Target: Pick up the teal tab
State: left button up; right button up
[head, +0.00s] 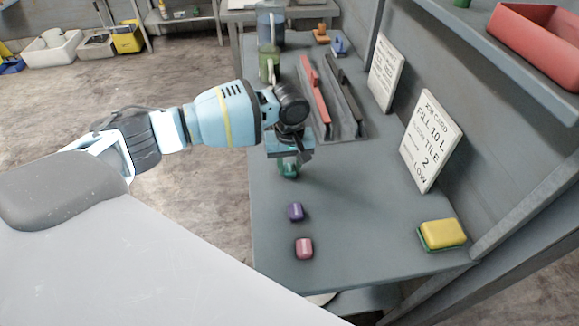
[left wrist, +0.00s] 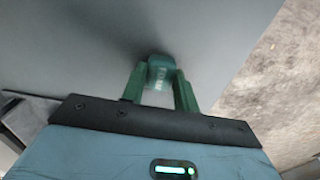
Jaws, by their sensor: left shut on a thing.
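The teal tab (left wrist: 161,71) is a small rounded block with pale lettering on its face. In the left wrist view it sits between the tips of my left gripper's two green fingers. My left gripper (left wrist: 159,84) is shut on it. In the head view the gripper (head: 290,161) points down over the grey bench, and the teal tab (head: 288,171) shows partly below it. I cannot tell whether the tab touches the bench top. My right gripper is not in view.
A purple tab (head: 295,212) and a pink tab (head: 304,248) lie on the grey bench (head: 350,215) nearer me. A yellow and green sponge (head: 442,235) is at the right. Two white cards lean on the wall. A tray with red and dark bars (head: 315,90) stands behind.

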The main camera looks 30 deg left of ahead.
aim_at(285, 167)
pick_arm(q)
jog(key=shift+r, duration=0.5)
jog(key=r, duration=0.1)
jog(key=a+r, duration=0.1)
jog(key=shift+s+r, duration=0.3)
jog(key=shift+r, duration=0.05)
jog(key=s+a+r+p, duration=0.1)
jog(key=s+a, duration=0.8)
jog(key=a, duration=0.2)
jog(key=shift+a+r, duration=0.15)
jog(key=shift+a, duration=0.25)
